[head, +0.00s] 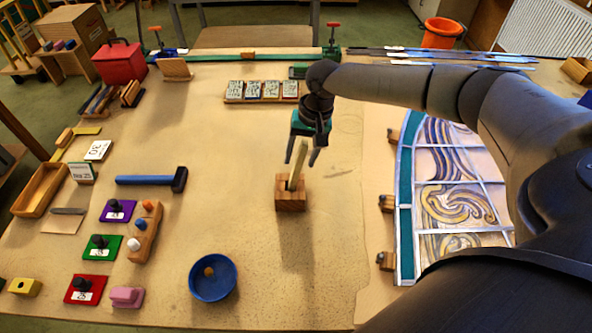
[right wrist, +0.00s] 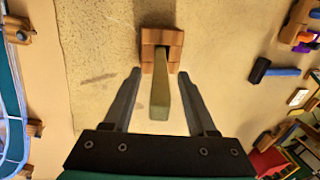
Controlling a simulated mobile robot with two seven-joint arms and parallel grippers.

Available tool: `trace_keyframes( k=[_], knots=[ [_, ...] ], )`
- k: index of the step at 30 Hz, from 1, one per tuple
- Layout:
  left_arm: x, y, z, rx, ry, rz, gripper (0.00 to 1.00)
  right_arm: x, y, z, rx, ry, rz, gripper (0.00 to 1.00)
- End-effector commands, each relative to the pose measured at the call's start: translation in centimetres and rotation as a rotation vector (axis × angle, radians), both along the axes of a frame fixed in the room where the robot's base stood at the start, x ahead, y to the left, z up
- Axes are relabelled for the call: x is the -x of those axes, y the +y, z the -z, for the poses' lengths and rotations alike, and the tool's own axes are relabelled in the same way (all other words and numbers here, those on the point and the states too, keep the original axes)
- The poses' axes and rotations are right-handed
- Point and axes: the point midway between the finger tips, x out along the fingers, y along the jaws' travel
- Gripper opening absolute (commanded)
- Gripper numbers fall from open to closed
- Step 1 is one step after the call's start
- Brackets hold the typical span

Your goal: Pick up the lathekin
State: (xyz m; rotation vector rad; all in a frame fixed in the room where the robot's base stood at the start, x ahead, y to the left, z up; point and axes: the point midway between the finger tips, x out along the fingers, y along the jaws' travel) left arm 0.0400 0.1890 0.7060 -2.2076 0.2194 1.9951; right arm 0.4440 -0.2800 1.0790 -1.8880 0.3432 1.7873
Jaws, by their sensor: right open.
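The lathekin (head: 298,164), a pale yellowish flat stick, stands slightly tilted in the slot of a small wooden block (head: 290,200) near the middle of the table. My right gripper (head: 301,160) is open and points down over it, with one finger on each side of the stick. In the right wrist view, the lathekin (right wrist: 160,98) lies between the two spread fingers of the gripper (right wrist: 160,74), with a visible gap on both sides. The block (right wrist: 161,46) shows beyond the fingertips. My left gripper is not in view.
The leaded panel (head: 405,200) lies to the right under my right arm. A blue-handled hammer (head: 150,180) and a blue bowl (head: 213,291) lie to the left. A row of patterned tiles (head: 262,90) is behind. The table around the block is clear.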

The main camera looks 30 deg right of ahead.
Motion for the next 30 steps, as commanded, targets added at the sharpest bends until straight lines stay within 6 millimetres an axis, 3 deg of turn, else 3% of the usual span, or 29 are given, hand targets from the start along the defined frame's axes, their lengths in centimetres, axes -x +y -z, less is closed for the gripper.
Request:
trace_keyframes(
  k=[6,15,30],
  knots=[
    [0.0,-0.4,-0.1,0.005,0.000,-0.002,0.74,-0.2,0.4,2.9,0.000,0.002,0.001,0.57],
    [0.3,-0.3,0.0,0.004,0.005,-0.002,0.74,-0.3,0.5,3.3,-0.001,-0.001,0.000,0.56],
    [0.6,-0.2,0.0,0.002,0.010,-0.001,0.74,-0.3,0.5,3.2,-0.001,0.001,0.001,0.00]
  ],
)
